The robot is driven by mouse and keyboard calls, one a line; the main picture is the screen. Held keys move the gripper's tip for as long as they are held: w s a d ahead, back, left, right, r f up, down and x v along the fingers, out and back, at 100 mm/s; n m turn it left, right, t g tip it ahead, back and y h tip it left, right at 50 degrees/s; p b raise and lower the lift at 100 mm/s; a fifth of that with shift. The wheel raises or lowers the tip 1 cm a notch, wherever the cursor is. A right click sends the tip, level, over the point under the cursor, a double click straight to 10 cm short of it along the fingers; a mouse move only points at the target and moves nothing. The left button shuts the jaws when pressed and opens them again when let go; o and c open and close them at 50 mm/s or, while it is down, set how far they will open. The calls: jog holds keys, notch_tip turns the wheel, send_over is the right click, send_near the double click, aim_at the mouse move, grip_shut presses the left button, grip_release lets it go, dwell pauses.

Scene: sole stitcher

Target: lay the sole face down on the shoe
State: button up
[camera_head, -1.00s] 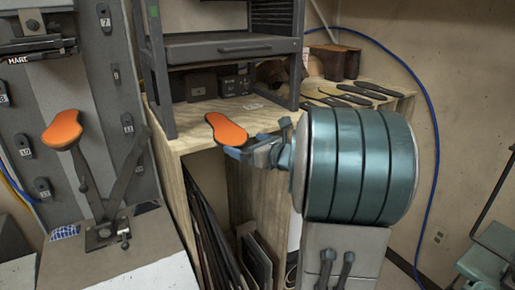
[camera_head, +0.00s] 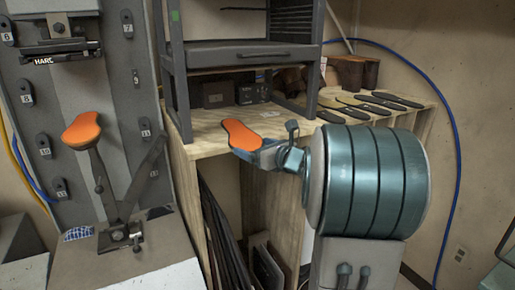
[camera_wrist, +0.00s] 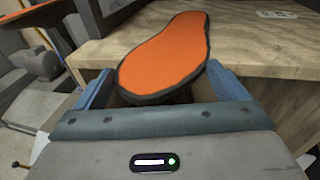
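The sole (camera_head: 240,134) is a flat, shoe-shaped piece with an orange upper face and a dark edge. My gripper (camera_head: 259,152) is shut on it near one end and holds it with the orange face up, by the front edge of the wooden bench. In the wrist view the sole (camera_wrist: 165,55) lies between the two blue fingers and points away from the gripper. The shoe (camera_head: 82,131) appears as an orange shoe-shaped top on a metal stand at the left.
The wooden bench (camera_head: 210,142) carries several dark soles (camera_head: 376,99) at its right. A grey rack (camera_head: 240,54) stands on it. A lever arm (camera_head: 143,180) rises beside the shoe's stand (camera_head: 110,195). A grey machine column (camera_head: 85,85) stands behind the shoe. Dark sheets lean under the bench.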

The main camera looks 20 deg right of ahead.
dwell(0.4)
jog(key=shift+r, duration=0.6)
